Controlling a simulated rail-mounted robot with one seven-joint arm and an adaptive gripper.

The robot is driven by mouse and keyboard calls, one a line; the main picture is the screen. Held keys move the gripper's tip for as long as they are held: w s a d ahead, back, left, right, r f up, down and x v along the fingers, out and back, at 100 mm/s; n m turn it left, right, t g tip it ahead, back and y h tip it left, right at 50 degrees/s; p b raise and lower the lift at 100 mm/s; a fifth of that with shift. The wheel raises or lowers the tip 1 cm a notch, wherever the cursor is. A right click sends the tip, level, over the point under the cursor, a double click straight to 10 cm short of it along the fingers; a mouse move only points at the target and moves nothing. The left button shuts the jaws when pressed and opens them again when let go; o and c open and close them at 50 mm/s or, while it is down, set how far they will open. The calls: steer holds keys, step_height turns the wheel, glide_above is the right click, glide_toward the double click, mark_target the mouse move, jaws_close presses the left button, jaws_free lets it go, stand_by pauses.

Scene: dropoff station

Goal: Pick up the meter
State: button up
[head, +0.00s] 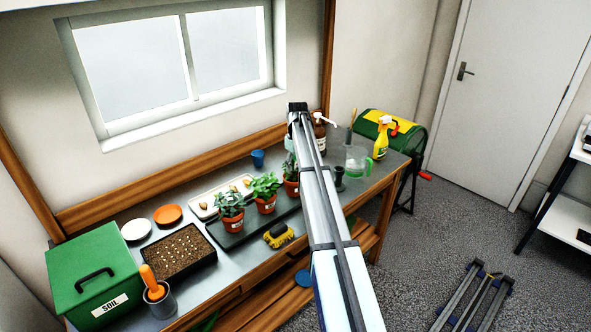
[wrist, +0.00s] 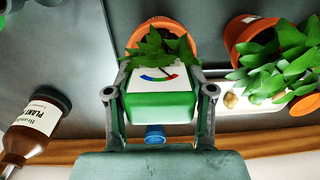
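The meter (wrist: 160,92) is a small green box with a white dial face and a coloured arc, in the wrist view. My gripper (wrist: 159,76) has a finger on each side of it. Both fingers look flush against its sides, and nothing shows between them and the box. Behind the meter is a potted plant (wrist: 160,38) in an orange pot. I cannot see the meter's lower end or whether it stands in the soil. In the head view my arm hides the meter and most of my gripper.
A brown bottle (wrist: 36,124) lies to the left in the wrist view, and another potted plant (wrist: 285,55) to the right. In the head view, the workbench (head: 225,262) also carries a green soil box (head: 95,275), a seed tray (head: 176,254) and a yellow-black object (head: 279,236).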

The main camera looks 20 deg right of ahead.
steer(key=shift+c, duration=0.5)
steer(key=shift+r, duration=0.1)
step_height(320, 180, up, 27)
stand_by(1.3)
